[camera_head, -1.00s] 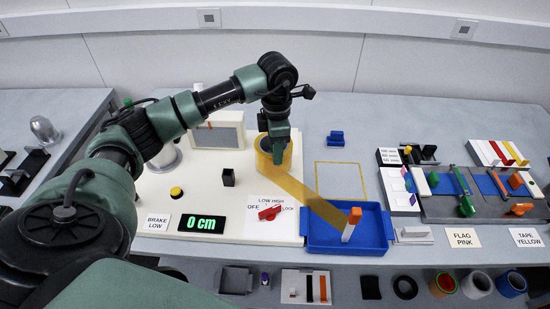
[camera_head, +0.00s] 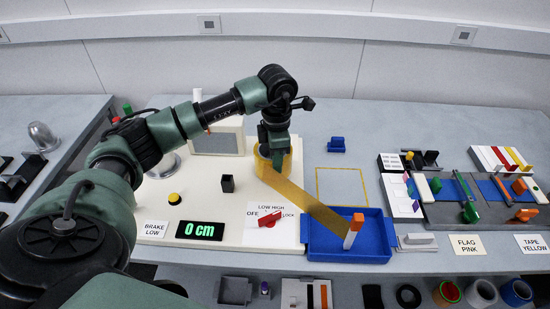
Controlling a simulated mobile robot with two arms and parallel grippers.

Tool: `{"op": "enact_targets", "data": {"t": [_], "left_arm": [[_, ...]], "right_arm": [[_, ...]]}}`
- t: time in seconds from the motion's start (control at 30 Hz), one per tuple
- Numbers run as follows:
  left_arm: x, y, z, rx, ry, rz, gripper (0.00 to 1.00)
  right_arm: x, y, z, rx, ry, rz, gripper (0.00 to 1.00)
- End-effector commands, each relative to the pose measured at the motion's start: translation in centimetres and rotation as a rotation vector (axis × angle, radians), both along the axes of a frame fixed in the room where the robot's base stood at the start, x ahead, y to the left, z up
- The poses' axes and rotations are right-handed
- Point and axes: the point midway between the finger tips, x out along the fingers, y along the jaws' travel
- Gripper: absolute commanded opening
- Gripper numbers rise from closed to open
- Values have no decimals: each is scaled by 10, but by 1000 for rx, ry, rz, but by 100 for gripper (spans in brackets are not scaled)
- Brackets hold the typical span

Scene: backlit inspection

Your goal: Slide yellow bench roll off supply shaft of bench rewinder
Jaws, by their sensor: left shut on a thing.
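The yellow bench roll (camera_head: 264,172) stands on the cream bench rewinder (camera_head: 205,165), at the upper right of its deck. A yellow web (camera_head: 312,205) runs from the roll down and right to an orange-topped white post (camera_head: 353,231) in a blue tray (camera_head: 376,240). My left gripper (camera_head: 278,152) points down at the top of the roll and is shut on it. The gripper covers part of the roll, and the supply shaft is hidden. I cannot tell whether the roll is raised. My right gripper is not in view.
A red switch knob (camera_head: 269,219), a green "0 cm" display (camera_head: 200,230), a yellow button (camera_head: 174,198) and a small black holder (camera_head: 227,184) are on the rewinder. A yellow-outlined square (camera_head: 342,186) on the bench is empty. A blue block (camera_head: 336,144) lies above it.

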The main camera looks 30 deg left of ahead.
Motion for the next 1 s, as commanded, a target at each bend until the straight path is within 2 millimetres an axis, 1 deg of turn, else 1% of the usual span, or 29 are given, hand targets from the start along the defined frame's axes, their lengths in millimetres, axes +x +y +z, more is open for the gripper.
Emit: {"op": "enact_targets", "data": {"t": [0.1, 0.13, 0.17, 0.2, 0.63, 1.0], "left_arm": [[0, 0, 0, 1, 1, 0, 0], [1, 0, 1, 1, -2, 0, 12], [1, 0, 1, 1, -2, 0, 3], [1, 0, 1, 1, -2, 0, 0], [0, 0, 2, 1, -2, 1, 0], [1, 0, 17, 1, -4, 1, 0]], "right_arm": [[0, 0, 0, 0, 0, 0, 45], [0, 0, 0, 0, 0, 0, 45], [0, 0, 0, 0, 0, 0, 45], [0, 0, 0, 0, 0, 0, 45], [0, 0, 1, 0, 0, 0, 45], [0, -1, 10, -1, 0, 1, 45]]}}
